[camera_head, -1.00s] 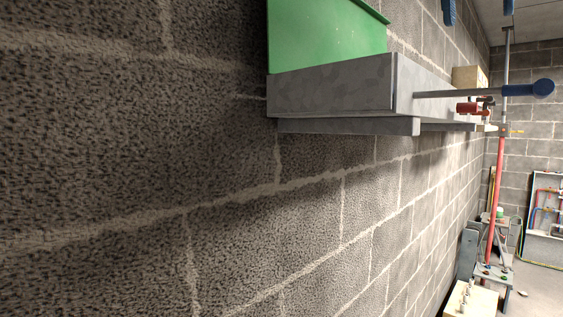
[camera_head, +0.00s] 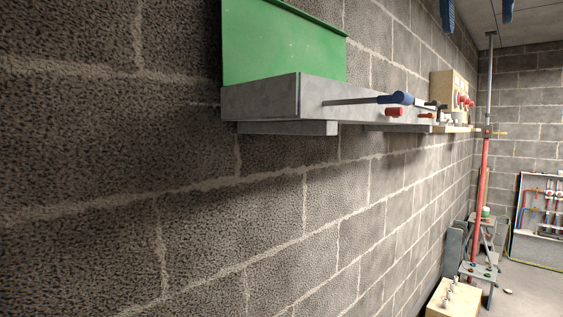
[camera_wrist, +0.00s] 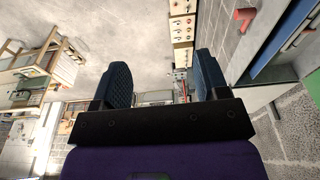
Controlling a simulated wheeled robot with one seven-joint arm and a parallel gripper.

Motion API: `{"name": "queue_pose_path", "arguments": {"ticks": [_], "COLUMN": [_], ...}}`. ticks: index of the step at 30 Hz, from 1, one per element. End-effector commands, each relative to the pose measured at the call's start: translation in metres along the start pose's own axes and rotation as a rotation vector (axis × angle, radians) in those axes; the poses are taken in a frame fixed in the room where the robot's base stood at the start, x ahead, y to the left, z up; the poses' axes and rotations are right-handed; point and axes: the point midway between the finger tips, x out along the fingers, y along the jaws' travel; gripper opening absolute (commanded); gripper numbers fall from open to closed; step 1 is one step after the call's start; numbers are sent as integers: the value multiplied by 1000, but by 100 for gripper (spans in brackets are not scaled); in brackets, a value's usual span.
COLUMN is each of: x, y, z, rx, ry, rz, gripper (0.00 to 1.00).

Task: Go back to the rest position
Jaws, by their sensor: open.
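My gripper (camera_wrist: 161,78) is open in the wrist view, its two dark blue textured fingers well apart with nothing between them. In the head view only two blue finger ends (camera_head: 478,10) show at the top edge, apart and clear of the wall and shelf. The rest of my arm is out of the head view.
A grey shelf (camera_head: 260,102) with a green panel (camera_head: 283,48) juts from the block wall at upper centre. A blue-handled bar clamp (camera_head: 392,98) and red items are along it. A red prop (camera_head: 480,190) stands at right, near a wooden crate (camera_head: 453,299). Floor at lower right is partly clear.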

Motion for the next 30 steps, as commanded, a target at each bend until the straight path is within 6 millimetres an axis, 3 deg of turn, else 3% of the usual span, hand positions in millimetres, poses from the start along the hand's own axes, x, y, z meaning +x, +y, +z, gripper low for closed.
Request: {"name": "queue_pose_path", "arguments": {"ticks": [8,17,23,30], "x": [18,60,116,200], "y": [1,6,21,49], "z": [8,24,43,73], "rx": [-54,-164,-292,-465], "ry": [22,61,108,174], "rz": [-11,-35,-70,-128], "gripper": [68,68,68,68]}}
